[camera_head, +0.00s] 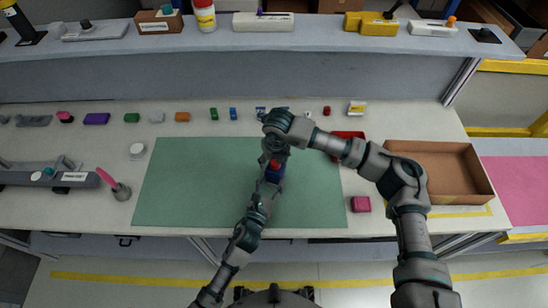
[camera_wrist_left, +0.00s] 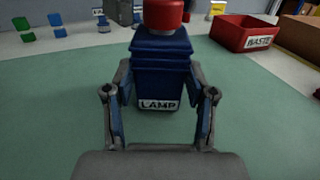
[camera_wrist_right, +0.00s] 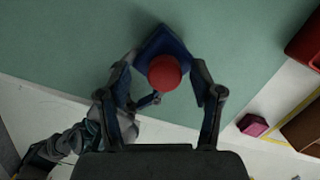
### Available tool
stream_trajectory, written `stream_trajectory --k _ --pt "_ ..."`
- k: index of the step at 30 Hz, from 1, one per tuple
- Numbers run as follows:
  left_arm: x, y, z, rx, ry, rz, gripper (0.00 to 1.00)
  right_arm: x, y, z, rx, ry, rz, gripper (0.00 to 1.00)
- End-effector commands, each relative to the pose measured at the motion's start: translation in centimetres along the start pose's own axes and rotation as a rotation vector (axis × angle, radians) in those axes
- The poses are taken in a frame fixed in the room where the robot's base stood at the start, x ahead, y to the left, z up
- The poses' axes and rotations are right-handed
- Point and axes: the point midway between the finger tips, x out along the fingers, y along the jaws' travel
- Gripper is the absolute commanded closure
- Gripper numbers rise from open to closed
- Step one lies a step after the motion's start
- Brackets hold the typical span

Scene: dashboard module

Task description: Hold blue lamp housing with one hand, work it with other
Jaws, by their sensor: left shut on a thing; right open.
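The blue lamp housing (camera_wrist_left: 165,68) stands upright on the green mat (camera_head: 180,190), with a LAMP label low on its near side and a red round cap (camera_wrist_left: 166,14) on top. In the head view, arms partly hide the housing (camera_head: 275,180). My left gripper (camera_wrist_left: 160,105) is shut on the housing, one finger on each side. My right gripper (camera_wrist_right: 168,85) is above the housing, pointing down, open. Its fingers are on either side of the red cap, which also shows in the right wrist view (camera_wrist_right: 164,73); whether they touch it I cannot tell.
A red WASTE bin (camera_wrist_left: 245,32) stands beyond the mat. An open brown box (camera_head: 440,200) is at the right, with a pink block (camera_head: 361,204) nearby. Small colored parts line the table's back, below a shelf (camera_head: 270,42). The mat's left half is clear.

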Motion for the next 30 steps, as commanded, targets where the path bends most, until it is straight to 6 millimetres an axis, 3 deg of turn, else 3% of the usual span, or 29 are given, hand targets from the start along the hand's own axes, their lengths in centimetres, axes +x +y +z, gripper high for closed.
stream_trajectory --k 3,4,11,23,30 --pt "0.0 0.0 -0.3 -0.001 0.007 0.001 1.0 0.0 0.0 0.0 0.0 0.0 0.0 0.34" --pt "0.0 0.0 -0.3 -0.001 0.007 0.001 1.0 0.0 0.0 0.0 0.0 0.0 0.0 0.39" --pt "0.0 0.0 -0.3 -0.001 0.007 0.001 1.0 0.0 0.1 0.0 -0.001 0.001 0.002 0.97" --pt "0.0 -0.1 -0.3 -0.001 0.006 -0.001 1.0 -0.2 0.3 0.0 -0.004 0.001 0.005 0.97" --pt "-0.1 0.0 -0.3 -0.001 0.006 0.0 1.0 -1.9 0.1 0.3 -0.002 -0.001 0.002 0.97"
